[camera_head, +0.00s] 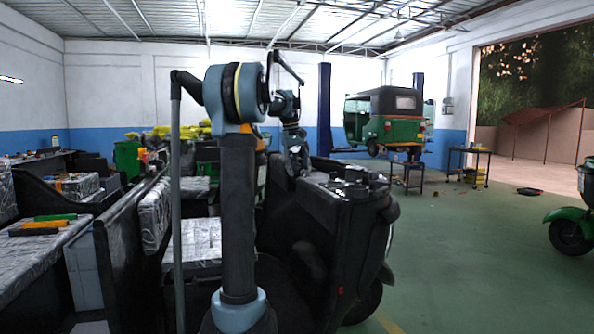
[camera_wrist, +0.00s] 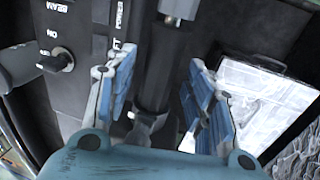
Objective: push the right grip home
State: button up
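My gripper (camera_wrist: 160,100) fills the lower middle of the wrist view, its two blue-and-white finger pads spread apart. A black cylinder (camera_wrist: 156,78), which looks like the handlebar grip, lies between the pads. Gaps show beside it, so I see no firm clamp. A grey metal bar end (camera_wrist: 180,8) shows just beyond its upper end. I cannot tell how far the grip sits on the bar. In the head view my arm bends down to the dark vehicle (camera_head: 345,235), and the grip there is hidden or too small to make out.
A dark panel with a switch knob (camera_wrist: 56,62) and lettering lies left of my gripper. A silvery-white case-like surface (camera_wrist: 265,95) lies to the right. In the head view, wrapped benches (camera_head: 45,250) crowd the left. Green floor (camera_head: 480,260) is open on the right, and a green rickshaw (camera_head: 395,130) stands behind.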

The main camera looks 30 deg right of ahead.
notch_tip(320, 180, up, 12)
jog(key=a, duration=0.2)
jog(key=shift+w+a+f, duration=0.15)
jog(key=shift+w, duration=0.15)
jog(key=shift+a, duration=0.15)
dwell(0.5)
jog(key=s+a+f, duration=0.3)
jog(key=a+f, duration=0.2)
jog(key=a, duration=0.3)
jog(key=s+a+f+n+t, duration=0.1)
jog(key=s+a+f, duration=0.2)
jog(key=a+f, duration=0.35)
jog(key=s+a+f, duration=0.4)
jog(key=a, duration=0.5)
jog(key=s+a+f, duration=0.5)
jog(key=s+f, duration=0.1)
jog(key=f, duration=0.3)
jog(key=s+a+f+n+t+y, duration=0.1)
jog(key=s+a+f, duration=0.4)
jog(key=f, duration=0.5)
jog(key=s+a+f+y, duration=0.1)
jog(key=s+a+f, duration=0.4)
jog(key=s+f, duration=0.3)
jog(key=shift+f+n+t, duration=0.3)
jog(key=shift+f+n, duration=0.1)
jog(key=shift+f, duration=0.35)
jog(key=shift+a, duration=0.1)
